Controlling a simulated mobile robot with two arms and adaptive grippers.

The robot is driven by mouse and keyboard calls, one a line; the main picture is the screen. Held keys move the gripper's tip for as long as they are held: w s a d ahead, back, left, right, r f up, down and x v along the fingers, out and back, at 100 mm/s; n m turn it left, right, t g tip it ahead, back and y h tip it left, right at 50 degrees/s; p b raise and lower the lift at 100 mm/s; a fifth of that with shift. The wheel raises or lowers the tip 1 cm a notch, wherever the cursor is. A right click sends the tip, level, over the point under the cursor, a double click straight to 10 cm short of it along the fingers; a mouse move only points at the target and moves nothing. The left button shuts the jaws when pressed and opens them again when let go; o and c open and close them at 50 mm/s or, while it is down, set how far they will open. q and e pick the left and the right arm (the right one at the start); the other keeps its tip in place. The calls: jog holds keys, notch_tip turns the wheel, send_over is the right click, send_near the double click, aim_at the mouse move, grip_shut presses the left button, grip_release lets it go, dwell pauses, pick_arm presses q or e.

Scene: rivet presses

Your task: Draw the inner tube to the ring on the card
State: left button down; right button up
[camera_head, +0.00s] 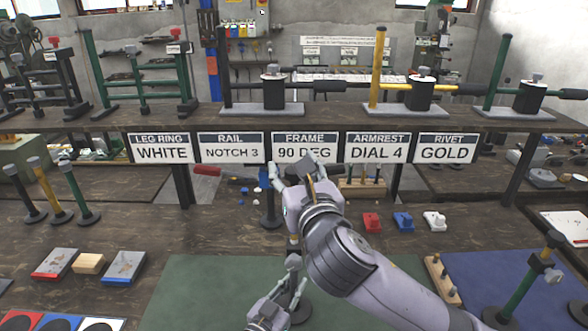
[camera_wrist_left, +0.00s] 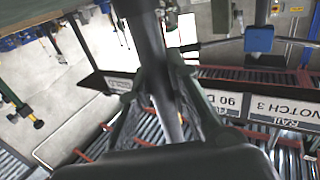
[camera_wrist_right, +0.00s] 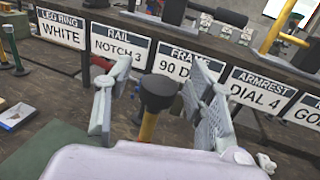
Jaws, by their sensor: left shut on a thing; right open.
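The leg ring card (camera_head: 160,148) reads WHITE; it also shows in the right wrist view (camera_wrist_right: 60,30). My left gripper (camera_head: 294,276) is shut on a dark upright tube (camera_wrist_left: 150,45), low above the green mat. The tube's round black foot (camera_head: 298,310) shows partly below that gripper. My right gripper (camera_head: 300,172) is above it, open. In the right wrist view, a yellow inner tube (camera_wrist_right: 147,127) with a black cap (camera_wrist_right: 158,92) stands between its spread fingers, which look apart from the cap. My right arm hides much of the tube in the head view. I see no ring marks.
More cards hang along the shelf, including rail (camera_head: 232,149) and frame (camera_head: 305,148). Red (camera_head: 371,222), blue (camera_head: 403,221) and white blocks lie to the right. The green mat (camera_head: 195,290) is clear at left.

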jog(key=v, duration=1.2)
jog(key=shift+f, duration=0.1)
dwell(0.4)
